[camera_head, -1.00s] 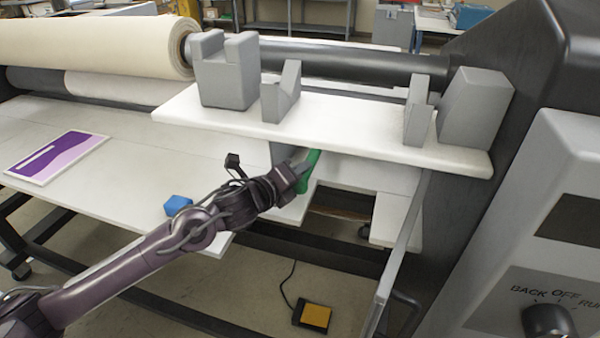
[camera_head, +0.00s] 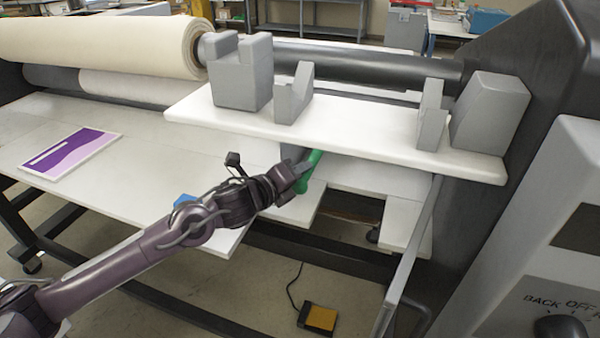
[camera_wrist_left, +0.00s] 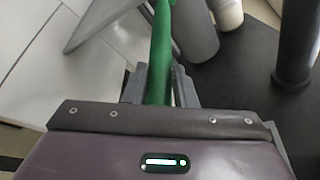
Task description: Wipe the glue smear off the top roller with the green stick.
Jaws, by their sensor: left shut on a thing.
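The green stick (camera_head: 312,168) is in my left gripper (camera_head: 301,174), just below the front edge of the white shelf. In the left wrist view the green stick (camera_wrist_left: 161,50) stands between the two grey fingers of my left gripper (camera_wrist_left: 160,86), which are shut on it. The dark top roller (camera_head: 350,62) runs behind the white shelf, and the stick is apart from it. No glue smear can be made out on the part of the roller that shows. My right gripper is not in view.
The white shelf (camera_head: 345,140) carries several grey blocks, including a notched one (camera_head: 240,75). A cream roll (camera_head: 100,45) lies at left. A purple print (camera_head: 70,153) and a partly covered blue block (camera_head: 185,200) lie on the lower table. A yellow pedal (camera_head: 320,317) is on the floor.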

